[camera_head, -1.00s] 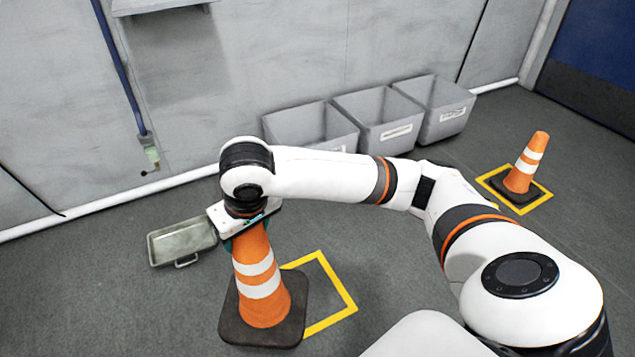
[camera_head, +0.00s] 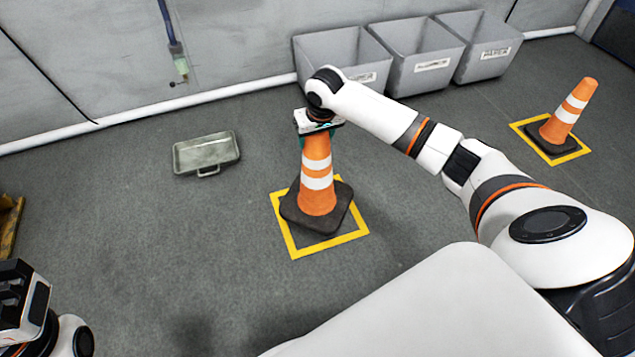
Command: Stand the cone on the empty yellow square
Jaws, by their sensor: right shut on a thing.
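An orange cone (camera_head: 317,172) with two white bands and a dark square base (camera_head: 326,220) is upright over the near yellow square (camera_head: 313,248). I cannot tell whether the base touches the floor. My right gripper (camera_head: 318,130) is shut on the cone's top from above.
A second cone (camera_head: 564,113) stands on another yellow square (camera_head: 519,124) at the right. Three grey bins (camera_head: 425,68) line the wall. A metal tray (camera_head: 206,153) lies on the floor left of the held cone.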

